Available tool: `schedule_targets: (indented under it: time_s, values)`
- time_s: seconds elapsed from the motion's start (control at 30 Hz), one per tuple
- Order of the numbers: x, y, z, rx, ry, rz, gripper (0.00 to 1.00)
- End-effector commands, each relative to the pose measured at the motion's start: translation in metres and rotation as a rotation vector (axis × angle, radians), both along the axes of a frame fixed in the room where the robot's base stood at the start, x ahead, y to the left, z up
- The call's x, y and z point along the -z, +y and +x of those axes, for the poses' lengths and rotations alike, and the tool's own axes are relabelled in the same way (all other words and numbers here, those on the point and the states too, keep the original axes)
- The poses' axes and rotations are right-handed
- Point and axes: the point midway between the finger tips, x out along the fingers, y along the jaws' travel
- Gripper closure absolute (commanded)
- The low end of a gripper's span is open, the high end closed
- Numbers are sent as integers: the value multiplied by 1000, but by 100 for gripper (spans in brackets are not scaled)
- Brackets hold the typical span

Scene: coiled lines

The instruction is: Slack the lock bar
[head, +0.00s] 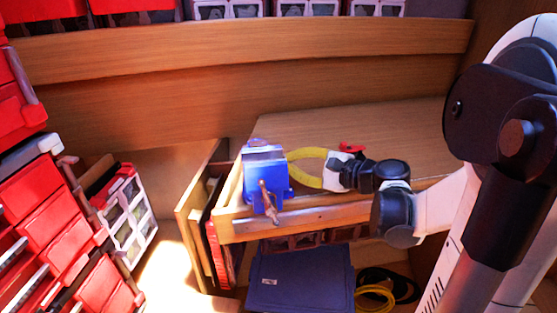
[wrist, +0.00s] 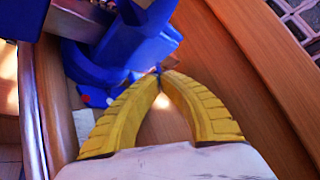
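A blue vise (head: 262,183) stands at the front left corner of the wooden worktop, with a grey top. A copper-brown bar (head: 268,198) slants down its front, probably the lock bar; I cannot identify it in the wrist view. My gripper (head: 289,155) comes from the right, its yellow fingers bowed and their tips close to the vise's right side. In the wrist view the fingertips of my gripper (wrist: 160,73) meet beside the blue vise body (wrist: 125,45). Nothing clear shows between them, and I cannot tell whether they touch the vise.
The worktop (head: 370,125) is mostly clear behind my arm. A small red item (head: 351,147) shows just behind my gripper. A blue case (head: 300,282) and coiled yellow and black lines (head: 374,296) lie below the front edge. Red drawers (head: 55,205) stand at the left.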

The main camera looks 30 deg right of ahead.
Motion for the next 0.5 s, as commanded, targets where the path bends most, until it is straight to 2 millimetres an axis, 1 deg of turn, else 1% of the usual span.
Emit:
schedule_targets:
  time_s: [0.2,0.5]
  values:
    - [-1,-1,2,-93,-2,3,100]
    - [-2,-1,2,-139,-1,5,100]
